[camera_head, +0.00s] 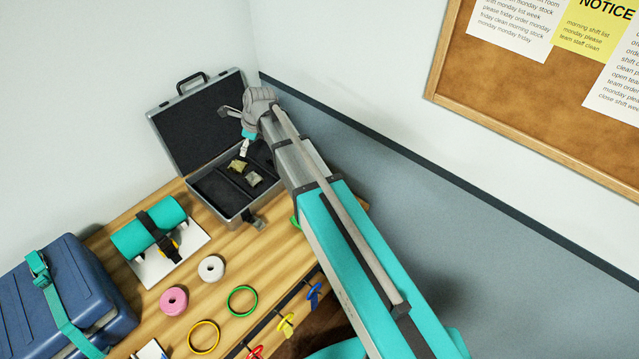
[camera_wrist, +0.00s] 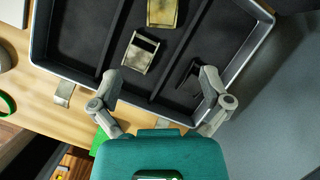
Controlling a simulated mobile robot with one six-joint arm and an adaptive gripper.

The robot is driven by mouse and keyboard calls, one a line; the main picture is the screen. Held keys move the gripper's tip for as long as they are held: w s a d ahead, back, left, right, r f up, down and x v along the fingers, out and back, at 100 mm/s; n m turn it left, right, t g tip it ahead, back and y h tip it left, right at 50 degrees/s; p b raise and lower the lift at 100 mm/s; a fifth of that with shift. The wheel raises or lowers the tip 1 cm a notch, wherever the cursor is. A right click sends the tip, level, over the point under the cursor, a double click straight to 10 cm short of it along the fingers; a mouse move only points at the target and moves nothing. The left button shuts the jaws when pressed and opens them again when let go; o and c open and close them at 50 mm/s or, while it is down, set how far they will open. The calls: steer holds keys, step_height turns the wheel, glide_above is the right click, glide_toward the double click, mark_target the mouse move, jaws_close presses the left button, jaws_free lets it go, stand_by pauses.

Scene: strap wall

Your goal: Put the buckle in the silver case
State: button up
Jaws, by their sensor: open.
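The silver case (camera_head: 214,209) stands open at the back of the wooden table, its lid (camera_head: 195,125) leaning up. In the wrist view its rim (camera_wrist: 75,75) surrounds a dark, divided inside. A pale metal buckle (camera_wrist: 141,52) lies in the middle compartment, with a brass-coloured one (camera_wrist: 162,12) beyond it. Both also show in the head view, the pale one (camera_head: 254,179) nearer the front. A black buckle-like piece (camera_wrist: 190,75) lies in the right compartment, partly hidden by a finger. My gripper (camera_wrist: 160,78) is open and empty over the case's front part.
A teal roll (camera_head: 148,227) with a black strap lies on a white board left of the case. A blue case (camera_head: 75,295) with a teal strap is farther left. Pink (camera_head: 174,301) and white (camera_head: 211,268) rolls, rings and coloured clips lie in front. Walls stand close behind.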

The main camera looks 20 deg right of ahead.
steer(key=s+d+f+n+g+h, duration=0.1)
steer(key=s+d+n+g+h, duration=0.1)
steer(key=s+d+n, duration=1.6)
steer(key=s+n+h, duration=0.1)
steer(key=s+n, duration=0.3)
steer(key=n, duration=0.1)
steer(key=shift+d+f, duration=0.15)
steer(key=shift+d, duration=0.15)
stand_by(0.4)
